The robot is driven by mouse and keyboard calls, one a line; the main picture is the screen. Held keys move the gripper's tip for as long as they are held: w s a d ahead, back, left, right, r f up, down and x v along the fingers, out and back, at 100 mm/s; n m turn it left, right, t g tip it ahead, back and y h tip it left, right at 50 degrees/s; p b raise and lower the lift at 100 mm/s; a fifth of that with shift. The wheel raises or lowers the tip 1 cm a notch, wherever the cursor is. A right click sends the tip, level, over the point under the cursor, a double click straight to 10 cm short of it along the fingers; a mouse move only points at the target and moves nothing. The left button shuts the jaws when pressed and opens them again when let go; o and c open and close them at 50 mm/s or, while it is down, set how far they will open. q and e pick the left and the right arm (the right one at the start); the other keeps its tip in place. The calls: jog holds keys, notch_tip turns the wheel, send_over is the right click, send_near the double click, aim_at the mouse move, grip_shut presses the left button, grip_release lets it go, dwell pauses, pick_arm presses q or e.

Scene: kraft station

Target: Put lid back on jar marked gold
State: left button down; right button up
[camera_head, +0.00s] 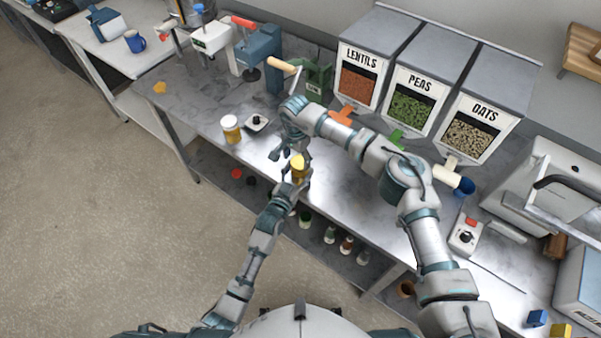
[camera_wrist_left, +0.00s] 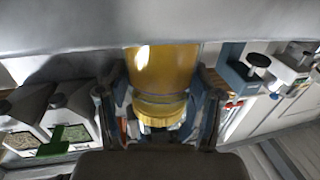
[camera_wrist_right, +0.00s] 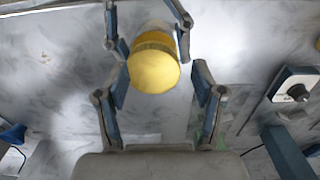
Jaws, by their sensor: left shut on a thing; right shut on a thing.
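The amber-yellow jar (camera_head: 298,174) is held above the front edge of the bench. My left gripper (camera_head: 294,179) is shut on it from the front. In the left wrist view the jar's amber body (camera_wrist_left: 162,68) shows between my fingers, with the yellow lid (camera_wrist_left: 160,108) at its end. My right gripper (camera_head: 295,155) reaches down from above and is shut on the lid. In the right wrist view the round yellow lid top (camera_wrist_right: 153,72) lies in line with the jar. Whether the lid is fully seated cannot be told. No marking is readable on the jar.
Bins of lentils (camera_head: 358,85), peas (camera_head: 408,105) and oats (camera_head: 470,135) line the back. Several small bottles (camera_head: 346,245) sit on the lower shelf.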

pick_arm(q)
jog(key=shift+s+d+r, duration=0.15)
jog(key=shift+d, duration=0.2)
pick_arm(e)
jog(key=shift+o, duration=0.2)
jog(key=shift+s+a+f, duration=0.1)
jog(key=shift+f, duration=0.45)
jog(key=o, duration=1.1)
pick_arm(q)
jog(key=shift+a, duration=0.1)
pick_arm(e)
jog(key=shift+o, duration=1.3)
pick_arm(q)
jog(key=shift+w+a, duration=0.1)
jog(key=shift+w, duration=0.1)
pick_arm(e)
jog(key=shift+r, duration=0.15)
pick_arm(q)
jog(key=shift+f, duration=0.2)
pick_arm(e)
notch_tip(320, 180, up, 12)
jog(key=shift+w+a+f, duration=0.15)
jog(key=shift+w+f, duration=0.05)
jog(key=shift+w, duration=0.05)
pick_arm(q)
jog(key=shift+c, duration=0.5)
grip_release()
